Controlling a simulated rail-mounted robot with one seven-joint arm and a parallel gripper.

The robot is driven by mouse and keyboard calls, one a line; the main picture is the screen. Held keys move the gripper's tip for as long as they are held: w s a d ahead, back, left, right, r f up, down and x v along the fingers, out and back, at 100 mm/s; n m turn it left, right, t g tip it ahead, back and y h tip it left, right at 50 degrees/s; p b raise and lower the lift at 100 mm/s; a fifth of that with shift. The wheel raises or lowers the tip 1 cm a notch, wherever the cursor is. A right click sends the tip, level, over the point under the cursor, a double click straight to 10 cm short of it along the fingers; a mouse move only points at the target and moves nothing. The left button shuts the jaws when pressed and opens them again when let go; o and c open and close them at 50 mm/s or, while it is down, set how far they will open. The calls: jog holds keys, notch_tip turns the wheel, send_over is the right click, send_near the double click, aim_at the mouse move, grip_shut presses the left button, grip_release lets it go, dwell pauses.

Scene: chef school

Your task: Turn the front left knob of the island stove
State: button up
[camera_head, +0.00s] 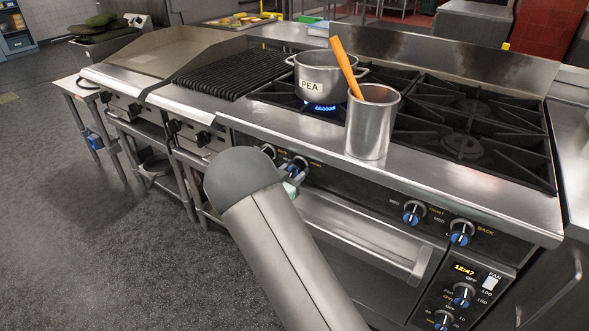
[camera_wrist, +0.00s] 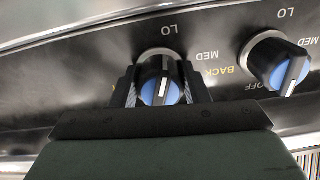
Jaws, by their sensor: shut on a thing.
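My gripper (camera_head: 292,184) is at the left end of the island stove's front panel, mostly hidden behind my arm in the head view. In the wrist view, its two dark fingers (camera_wrist: 159,88) are shut on either side of a blue-faced knob (camera_wrist: 160,80). This knob's white line runs about straight up and down in the picture. It shows partly in the head view (camera_head: 298,165) as the right one of the left knob pair. A neighbouring blue knob (camera_wrist: 280,66) is clear of the fingers. The lettering beside the held knob is partly covered by a finger.
A pot marked PEA (camera_head: 325,82) stands over a lit blue flame (camera_head: 320,107). A metal canister (camera_head: 373,130) with an orange handle (camera_head: 347,67) stands close to the stove's front edge, above the panel. An oven handle (camera_head: 355,240) sticks out below the knobs.

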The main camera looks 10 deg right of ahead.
dwell(0.4)
jog(key=o, duration=1)
jog(key=shift+c, duration=0.2)
jog(key=shift+a, duration=0.1)
jog(key=v, duration=1.7)
jog(key=shift+s+a+r, duration=0.1)
jog(key=shift+s+r, duration=0.05)
